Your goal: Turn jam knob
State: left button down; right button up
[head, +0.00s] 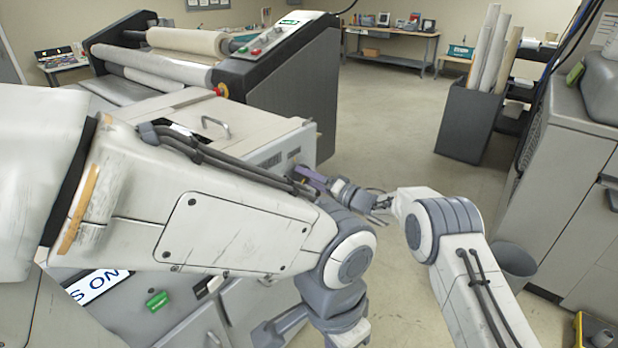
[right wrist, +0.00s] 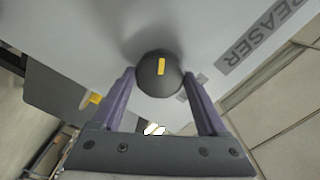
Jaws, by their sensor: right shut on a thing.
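The knob (right wrist: 152,85) is dark and round with a yellow mark on its face. It sits on a grey panel beside a label (right wrist: 265,42) ending in "REASER". My right gripper (right wrist: 160,92) has its purple fingers on both sides of the knob, shut on it. The yellow mark stands nearly upright in the right wrist view. In the head view my right gripper (head: 312,178) reaches from the right to the front of the light-grey machine (head: 262,128), and the knob is mostly hidden there. My left arm crosses the left side; its gripper's fingers cannot be made out.
A laminator with rollers (head: 185,42) stands behind the grey machine. A dark bin (head: 468,122) with paper rolls stands at the back right. A grey cabinet (head: 570,190) is at the right. The floor (head: 395,130) between them is clear.

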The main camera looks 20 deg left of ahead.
jog(key=shift+f, duration=0.2)
dwell(0.4)
jog(key=o, duration=1.3)
jog(key=shift+r, duration=0.1)
jog(key=b+v, duration=0.2)
jog(key=v, duration=0.8)
jog(key=shift+s+d, duration=0.15)
jog(key=shift+d, duration=0.1)
